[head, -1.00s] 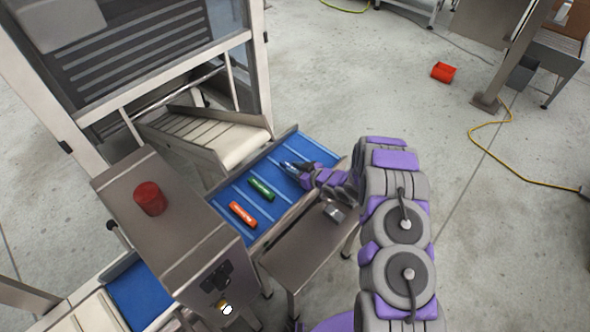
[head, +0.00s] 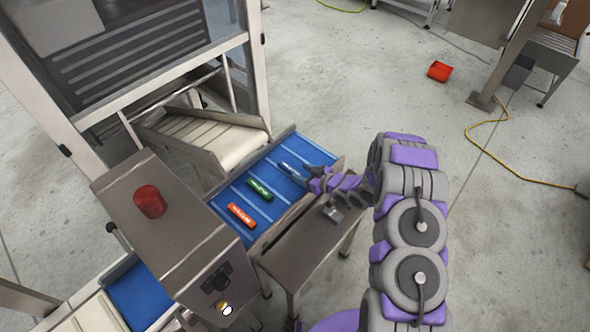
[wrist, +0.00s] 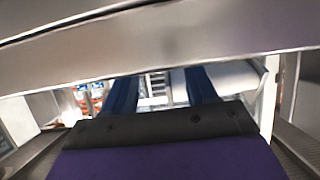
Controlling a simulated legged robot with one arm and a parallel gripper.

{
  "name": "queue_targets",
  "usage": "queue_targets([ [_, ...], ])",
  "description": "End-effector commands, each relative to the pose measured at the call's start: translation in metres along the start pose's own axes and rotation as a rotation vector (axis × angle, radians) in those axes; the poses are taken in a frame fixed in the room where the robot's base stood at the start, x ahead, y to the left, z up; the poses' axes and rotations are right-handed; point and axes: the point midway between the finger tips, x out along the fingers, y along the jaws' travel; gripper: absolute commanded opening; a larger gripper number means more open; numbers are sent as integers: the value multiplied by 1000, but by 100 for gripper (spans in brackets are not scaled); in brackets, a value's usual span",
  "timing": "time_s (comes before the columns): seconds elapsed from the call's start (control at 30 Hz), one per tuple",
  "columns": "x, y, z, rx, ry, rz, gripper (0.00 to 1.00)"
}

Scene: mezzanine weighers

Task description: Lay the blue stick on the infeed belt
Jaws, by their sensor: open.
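The blue infeed belt (head: 232,194) with raised cross ribs slopes across the middle of the head view. The blue stick (head: 291,170) lies on its upper right part, hard to pick out against the blue. A green stick (head: 260,190) and an orange stick (head: 241,215) lie further down the belt. My gripper (head: 309,176) is open at the belt's right side, just right of the blue stick, with a small gap seeming to show between them. In the wrist view no stick can be made out.
A steel side table (head: 305,245) with a small grey block (head: 332,213) stands in front of the belt. A steel cabinet with a red button (head: 149,201) is at left. A pale chute (head: 235,147) stands behind the belt. A red bin (head: 439,71) and yellow cable (head: 483,148) lie on open floor.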

Motion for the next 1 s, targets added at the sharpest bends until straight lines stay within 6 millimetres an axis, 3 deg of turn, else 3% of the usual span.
queue_targets([
  [0.1, -27, 1, -1, 4, -1, 2, 57],
  [0.3, -55, 0, 0, 2, -2, 1, 57],
  [0.7, -67, 1, 0, -1, -7, 3, 57],
  [0.87, -75, 17, -8, -24, -77, 51, 57],
  [1.0, -95, 45, -23, -51, -197, 141, 57],
])
